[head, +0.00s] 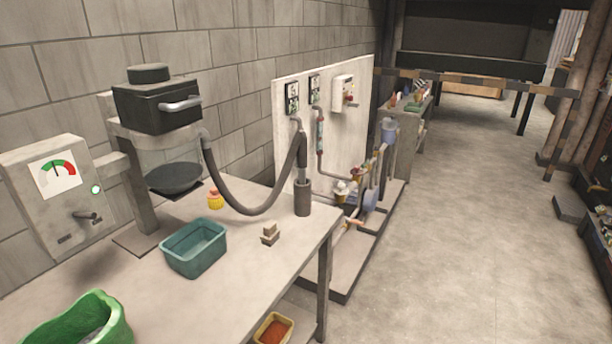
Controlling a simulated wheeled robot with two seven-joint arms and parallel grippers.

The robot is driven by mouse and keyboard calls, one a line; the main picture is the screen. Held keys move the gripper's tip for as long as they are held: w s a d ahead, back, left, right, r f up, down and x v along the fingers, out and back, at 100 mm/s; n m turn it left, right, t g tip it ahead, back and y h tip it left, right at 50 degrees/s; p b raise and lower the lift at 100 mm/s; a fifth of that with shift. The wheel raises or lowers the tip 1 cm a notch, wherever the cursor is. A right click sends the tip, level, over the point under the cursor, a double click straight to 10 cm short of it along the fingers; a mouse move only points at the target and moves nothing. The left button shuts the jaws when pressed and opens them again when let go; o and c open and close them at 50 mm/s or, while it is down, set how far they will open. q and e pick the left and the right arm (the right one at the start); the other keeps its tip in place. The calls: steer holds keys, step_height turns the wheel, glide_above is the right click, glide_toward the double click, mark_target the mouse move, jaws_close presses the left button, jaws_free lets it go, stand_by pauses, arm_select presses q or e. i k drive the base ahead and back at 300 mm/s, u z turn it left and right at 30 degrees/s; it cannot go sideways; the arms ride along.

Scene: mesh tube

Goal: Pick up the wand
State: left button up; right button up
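What looks like the wand (303,150) is a dark rod at the end of a thick grey hose (262,208). It stands upright at the right end of the grey table (235,285), with its lower end in a dark cylindrical holder (303,198). The hose sags from the black-topped machine (157,108) at the back left and rises to the top of the rod. The part of the rod inside the holder is hidden. Neither of my grippers is in view.
A teal bin (195,248), a yellow object with a red top (215,200), small stacked blocks (269,234) and a green container (80,322) are on the table. A gauge box (57,190) stands left. Open floor (455,210) lies right, beyond the piping rig (368,200).

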mark_target(302, 152)
steer(key=z, duration=1.25)
steer(key=i, duration=2.55)
steer(key=u, duration=2.45)
